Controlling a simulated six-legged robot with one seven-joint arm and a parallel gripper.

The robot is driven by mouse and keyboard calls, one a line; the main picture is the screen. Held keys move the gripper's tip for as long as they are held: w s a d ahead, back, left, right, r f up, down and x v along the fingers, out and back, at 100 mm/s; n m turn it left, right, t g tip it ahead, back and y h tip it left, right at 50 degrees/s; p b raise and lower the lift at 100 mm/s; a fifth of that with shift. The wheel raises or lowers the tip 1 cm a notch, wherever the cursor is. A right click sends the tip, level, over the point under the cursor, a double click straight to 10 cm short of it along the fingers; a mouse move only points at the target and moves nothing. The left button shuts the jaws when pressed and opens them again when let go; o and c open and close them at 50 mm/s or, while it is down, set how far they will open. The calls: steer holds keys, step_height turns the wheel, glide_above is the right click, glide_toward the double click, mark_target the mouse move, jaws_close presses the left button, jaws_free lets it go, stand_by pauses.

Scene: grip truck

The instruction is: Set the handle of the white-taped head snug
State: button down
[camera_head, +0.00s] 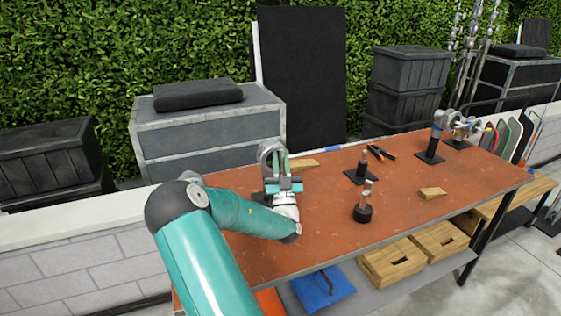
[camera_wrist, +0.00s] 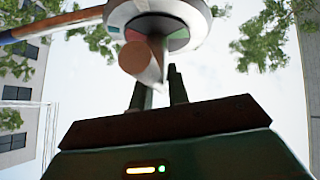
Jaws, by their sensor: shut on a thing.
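My gripper (camera_head: 281,160) reaches over the left end of the orange table, its jaws at a round silver grip head (camera_head: 265,151). In the wrist view, the fingers (camera_wrist: 158,82) rise to a round head (camera_wrist: 158,14) with coloured segments on its underside. A handle (camera_wrist: 138,61) with a brown round end sticks out beneath the head, and the fingers are shut on it. Their exact contact is partly hidden behind the handle. I cannot make out white tape on this head, nor whether its handle is tight.
The orange table (camera_head: 315,235) holds a dark stand (camera_head: 361,175), a short black-based piece (camera_head: 364,213), wooden wedges (camera_head: 433,193), red-handled tools (camera_head: 380,153) and another stand with a silver head (camera_head: 440,120). The table's middle has free room. Wooden crates (camera_head: 392,266) sit below.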

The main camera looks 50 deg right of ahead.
steer(key=c, duration=1.4)
jaws_free()
steer(key=shift+w+d+f, duration=0.15)
steer(key=shift+f, duration=0.2)
steer(key=shift+c, duration=0.2)
steer(key=shift+r, duration=0.2)
steer(key=v, duration=0.8)
steer(key=shift+r, duration=0.15)
